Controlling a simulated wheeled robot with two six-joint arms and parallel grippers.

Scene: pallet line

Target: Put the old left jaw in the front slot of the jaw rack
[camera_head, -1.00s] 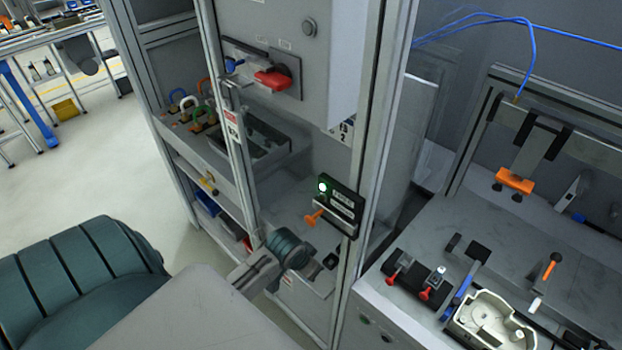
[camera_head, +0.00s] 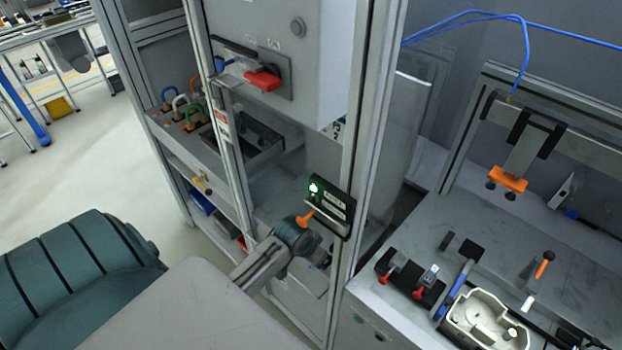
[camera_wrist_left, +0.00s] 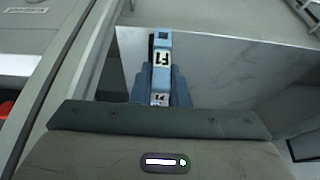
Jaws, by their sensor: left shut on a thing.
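My left gripper (camera_wrist_left: 161,84) is shut on a blue block-like jaw (camera_wrist_left: 162,42) with white labels, seen in the left wrist view. The jaw points away from the wrist, in front of a pale grey panel. In the head view my left wrist (camera_head: 294,240) is at the cabinet's open front, just below the black sign box (camera_head: 331,205) with the green light. My fingers and the jaw are mostly hidden there. I cannot make out the jaw rack or its front slot for certain. My right gripper is not in view.
A cabinet post (camera_head: 358,150) stands just right of my wrist. An orange lever (camera_head: 305,219) on the sign box overlaps my wrist in the picture. A red switch handle (camera_head: 263,79) is above. A bench (camera_head: 440,245) with clamps and a pale housing (camera_head: 484,322) is at right.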

